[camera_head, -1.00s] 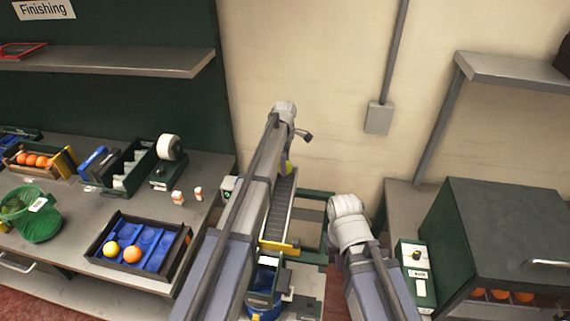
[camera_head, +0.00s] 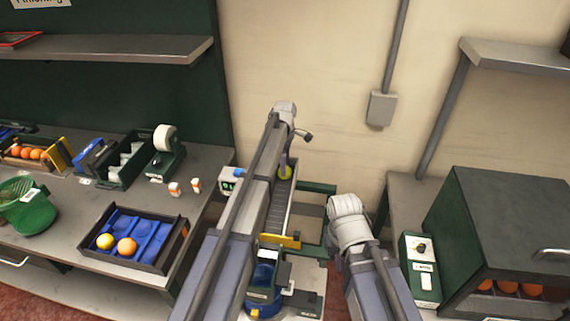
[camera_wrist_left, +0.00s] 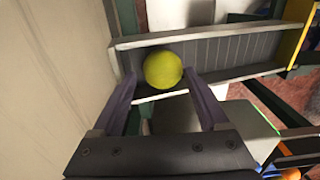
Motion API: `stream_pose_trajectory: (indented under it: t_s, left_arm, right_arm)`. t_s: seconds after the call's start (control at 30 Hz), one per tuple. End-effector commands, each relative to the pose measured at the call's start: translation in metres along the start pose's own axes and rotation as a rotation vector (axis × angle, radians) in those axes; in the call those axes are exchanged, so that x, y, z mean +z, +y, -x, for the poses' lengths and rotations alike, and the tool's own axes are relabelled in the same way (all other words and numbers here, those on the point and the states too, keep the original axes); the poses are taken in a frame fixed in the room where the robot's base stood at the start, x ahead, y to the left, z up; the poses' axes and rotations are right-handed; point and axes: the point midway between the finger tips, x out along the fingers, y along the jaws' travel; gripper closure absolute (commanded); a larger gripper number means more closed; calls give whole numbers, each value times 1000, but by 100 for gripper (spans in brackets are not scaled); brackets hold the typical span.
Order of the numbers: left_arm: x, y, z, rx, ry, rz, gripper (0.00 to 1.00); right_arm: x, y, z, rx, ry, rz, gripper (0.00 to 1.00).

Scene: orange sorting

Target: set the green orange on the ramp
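The green orange (camera_head: 285,173), yellow-green in colour, rests at the upper end of the grey ramp (camera_head: 275,215) in the head view. The left wrist view shows it (camera_wrist_left: 163,70) on the ramp's dark ribbed bed (camera_wrist_left: 235,55), between the side rails. My left gripper (camera_wrist_left: 161,76) is open, with its two purple fingers on either side of the green orange and a visible gap to each. In the head view my left arm hides part of the ramp's left side. My right arm reaches in at the lower right, but its fingers are not visible.
A dark tray with blue compartments (camera_head: 158,232) on the left bench holds a yellow fruit (camera_head: 105,242) and an orange one (camera_head: 127,247). A green basket (camera_head: 30,210) stands left of it. A dark green cabinet (camera_head: 500,230) and a switch box (camera_head: 420,268) are at right.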

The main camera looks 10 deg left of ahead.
Motion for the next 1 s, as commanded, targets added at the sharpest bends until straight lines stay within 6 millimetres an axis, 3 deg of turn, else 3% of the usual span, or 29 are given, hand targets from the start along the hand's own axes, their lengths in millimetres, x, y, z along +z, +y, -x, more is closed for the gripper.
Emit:
stream_pose_trajectory:
  t_s: [0.2,0.53,1.0]
  left_arm:
    - [0,0,0,1,0,0,0]
    - [0,2,4,5,0,0,0]
    - [0,2,40,3,0,0,0]
  right_arm:
    - [0,0,0,0,0,0,100]
    - [0,0,4,0,0,0,100]
    - [2,4,40,0,0,1,100]
